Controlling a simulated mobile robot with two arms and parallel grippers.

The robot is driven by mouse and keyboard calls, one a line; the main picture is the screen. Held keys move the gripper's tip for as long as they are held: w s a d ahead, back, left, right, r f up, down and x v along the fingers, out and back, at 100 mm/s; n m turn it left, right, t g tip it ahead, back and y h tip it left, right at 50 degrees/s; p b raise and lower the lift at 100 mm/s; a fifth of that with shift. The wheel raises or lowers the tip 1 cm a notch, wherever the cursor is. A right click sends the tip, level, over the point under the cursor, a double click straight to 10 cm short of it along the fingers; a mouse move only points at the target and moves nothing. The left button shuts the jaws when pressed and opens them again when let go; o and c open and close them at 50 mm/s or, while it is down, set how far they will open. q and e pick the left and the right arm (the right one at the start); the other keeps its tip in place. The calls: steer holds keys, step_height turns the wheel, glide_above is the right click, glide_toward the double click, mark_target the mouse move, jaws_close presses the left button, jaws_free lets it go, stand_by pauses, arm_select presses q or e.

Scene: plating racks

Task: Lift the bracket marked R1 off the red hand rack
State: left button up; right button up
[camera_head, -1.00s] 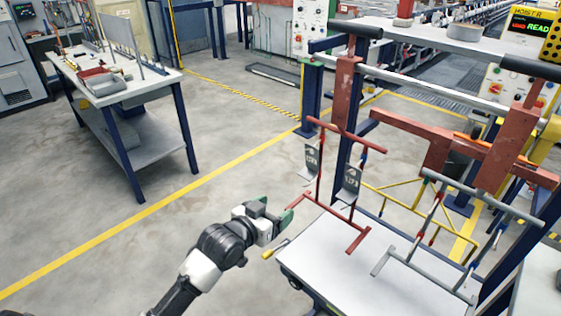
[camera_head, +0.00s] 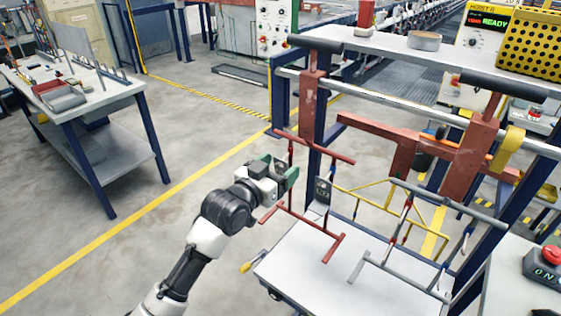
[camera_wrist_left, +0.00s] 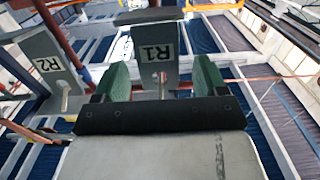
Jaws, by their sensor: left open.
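The red hand rack (camera_head: 333,247) stands at the near left of the white cart, with a crossbar at its top. My left gripper (camera_head: 282,172), with green fingers, is at its left side and hides the bracket there. In the left wrist view the grey bracket marked R1 (camera_wrist_left: 155,52) is upright between the open fingers of the left gripper (camera_wrist_left: 163,82), with a slot low in it. I cannot tell whether the fingers touch it. The bracket marked R2 (camera_wrist_left: 48,66) hangs to its left; it also shows on the rack in the head view (camera_head: 322,190). My right gripper is not in view.
A grey hand rack (camera_head: 405,215) and a yellow rack (camera_head: 368,200) stand to the right of the red one. The cart top (camera_head: 300,262) is bare at the front. A red-posted frame (camera_head: 312,92) rises behind. A side table (camera_head: 85,110) stands far left.

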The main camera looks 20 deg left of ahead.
arm_select(q)
steer(key=shift+w+d, duration=0.25)
steer(key=shift+w, duration=0.3)
steer(key=c, duration=1)
steer(key=shift+s+a+r+p, duration=0.1)
steer(key=shift+s+r+p, duration=0.05)
steer(key=shift+r+p, duration=0.45)
steer(key=shift+f, duration=0.1)
steer(key=shift+s+p, duration=0.15)
steer(key=shift+p, duration=0.15)
